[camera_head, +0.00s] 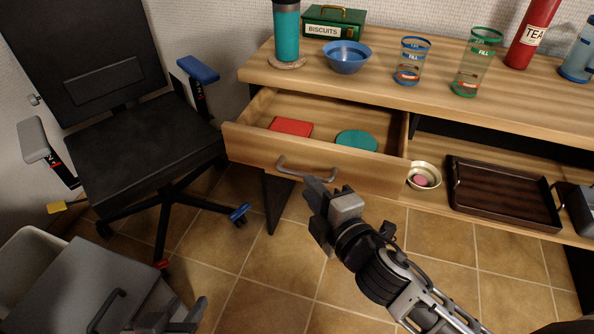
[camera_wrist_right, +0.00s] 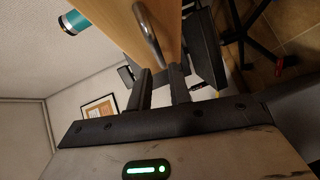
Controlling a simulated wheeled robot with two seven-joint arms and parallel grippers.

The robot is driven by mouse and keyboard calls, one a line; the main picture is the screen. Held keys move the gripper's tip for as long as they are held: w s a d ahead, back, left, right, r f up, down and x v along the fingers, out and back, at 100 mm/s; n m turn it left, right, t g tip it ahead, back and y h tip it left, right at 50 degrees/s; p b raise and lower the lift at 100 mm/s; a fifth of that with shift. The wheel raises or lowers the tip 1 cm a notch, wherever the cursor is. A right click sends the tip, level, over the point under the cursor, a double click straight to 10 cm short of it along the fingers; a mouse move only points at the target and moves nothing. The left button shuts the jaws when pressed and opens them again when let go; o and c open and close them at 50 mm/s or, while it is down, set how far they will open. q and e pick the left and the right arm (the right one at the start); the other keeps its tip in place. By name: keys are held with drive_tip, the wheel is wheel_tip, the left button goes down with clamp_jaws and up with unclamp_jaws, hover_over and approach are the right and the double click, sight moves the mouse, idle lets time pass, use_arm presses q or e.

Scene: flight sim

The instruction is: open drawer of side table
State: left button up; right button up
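The side table's wooden drawer (camera_head: 245,143) is pulled out in the head view, with its inside showing. It holds a red square item (camera_head: 291,126) and a teal round item (camera_head: 356,140). The curved metal handle (camera_head: 306,172) is on the drawer front; it also shows in the right wrist view (camera_wrist_right: 147,32). My right gripper (camera_head: 318,190) is just in front of and below the handle. Its fingers (camera_wrist_right: 160,80) stand apart with nothing seen between them. My left gripper (camera_head: 165,315) is low at the left, partly cut off, away from the drawer.
On the tabletop (camera_head: 440,103) stand a teal tumbler (camera_head: 286,35), a blue bowl (camera_head: 346,57), a green biscuit tin (camera_head: 334,22), two glasses and a red tea canister (camera_head: 533,32). A dark tray (camera_head: 505,190) and small bowl (camera_head: 424,168) sit right of the drawer. A black chair (camera_head: 140,140) stands left.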

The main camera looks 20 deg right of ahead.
sight(296, 172)
drive_tip(key=x, duration=0.6)
drive_tip(key=shift+w+a, duration=0.1)
drive_tip(key=shift+w, duration=0.2)
clamp_jaws()
